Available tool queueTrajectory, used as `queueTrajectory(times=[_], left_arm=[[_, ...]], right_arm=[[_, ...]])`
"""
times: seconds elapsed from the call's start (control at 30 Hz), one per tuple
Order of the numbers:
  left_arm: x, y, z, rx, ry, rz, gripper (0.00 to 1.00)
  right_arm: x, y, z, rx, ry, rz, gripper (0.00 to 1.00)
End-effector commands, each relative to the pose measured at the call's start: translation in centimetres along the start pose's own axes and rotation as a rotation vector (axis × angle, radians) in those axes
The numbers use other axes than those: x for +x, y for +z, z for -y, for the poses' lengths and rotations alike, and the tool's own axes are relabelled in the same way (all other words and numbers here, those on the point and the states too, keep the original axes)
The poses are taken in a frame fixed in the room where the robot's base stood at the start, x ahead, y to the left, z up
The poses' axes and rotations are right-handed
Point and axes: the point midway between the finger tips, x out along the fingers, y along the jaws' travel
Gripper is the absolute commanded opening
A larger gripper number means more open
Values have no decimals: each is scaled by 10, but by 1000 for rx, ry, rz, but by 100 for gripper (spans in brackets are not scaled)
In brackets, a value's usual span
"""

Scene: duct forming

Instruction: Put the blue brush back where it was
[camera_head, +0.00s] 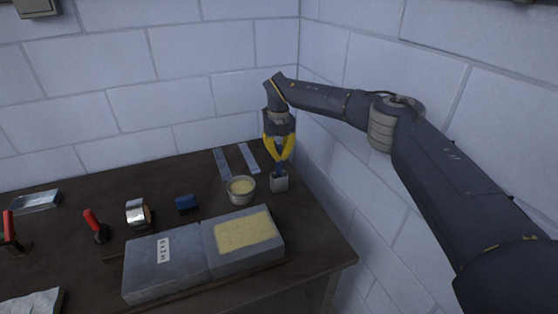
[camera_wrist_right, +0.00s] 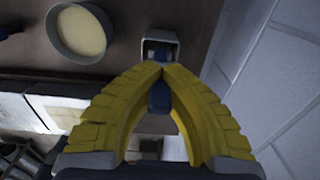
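My right gripper (camera_head: 279,158) has yellow fingers and points down at the back right of the table. It is shut on the blue brush (camera_head: 279,169), which stands upright below the fingertips. The brush's lower end is in or just over a small grey square holder (camera_head: 280,184); its bottom is hidden. In the right wrist view the fingertips (camera_wrist_right: 161,68) close around the blue handle (camera_wrist_right: 158,97), with the holder (camera_wrist_right: 160,42) just beyond them. My left gripper is not in view.
A bowl of pale paste (camera_head: 240,190) stands just left of the holder. In front lie grey duct boards (camera_head: 165,262) with a yellowish patch (camera_head: 245,232). A tape roll (camera_head: 138,213), a blue block (camera_head: 186,204) and red-handled tools (camera_head: 95,225) are further left. A wall stands close on the right.

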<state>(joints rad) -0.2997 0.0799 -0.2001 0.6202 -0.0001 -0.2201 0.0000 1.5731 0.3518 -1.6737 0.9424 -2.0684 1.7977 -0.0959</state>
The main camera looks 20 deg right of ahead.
Motion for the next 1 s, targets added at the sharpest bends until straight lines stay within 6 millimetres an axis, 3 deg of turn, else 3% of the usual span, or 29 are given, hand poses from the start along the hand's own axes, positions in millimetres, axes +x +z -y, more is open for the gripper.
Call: queueTrajectory(times=[0.17,0.6,0.83,1.0], left_arm=[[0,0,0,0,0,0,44],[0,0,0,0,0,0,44],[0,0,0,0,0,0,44],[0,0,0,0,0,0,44]], right_arm=[[19,0,0,0,1,0,0],[24,0,0,0,0,0,0],[24,0,0,0,0,0,25],[24,0,0,0,0,0,27]])
